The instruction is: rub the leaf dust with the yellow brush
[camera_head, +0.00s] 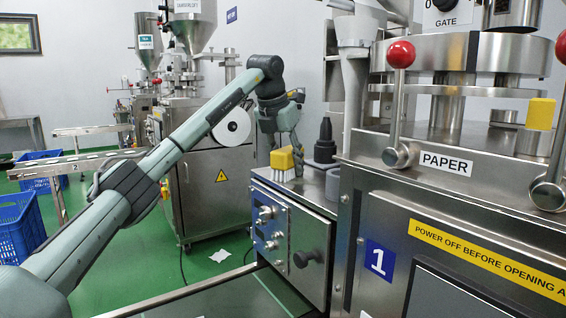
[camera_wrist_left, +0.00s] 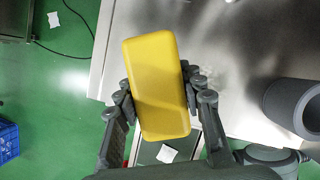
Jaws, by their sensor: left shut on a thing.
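My left gripper (camera_head: 285,148) reaches over the steel cabinet top (camera_head: 312,186) and is shut on a yellow brush (camera_head: 281,159). In the head view its pale bristles point down, at or just above the steel; I cannot tell if they touch. In the left wrist view the yellow brush back (camera_wrist_left: 157,85) sits between the two fingers, slightly tilted, and hides its bristles. I cannot make out any leaf dust. My right gripper is out of view.
A dark nozzle-shaped piece (camera_head: 325,142) stands just right of the held brush. The large machine (camera_head: 435,200) with red-knobbed levers (camera_head: 400,55) fills the right side. Blue crates (camera_head: 15,225) stand at the left. Bare steel lies right of the brush in the left wrist view.

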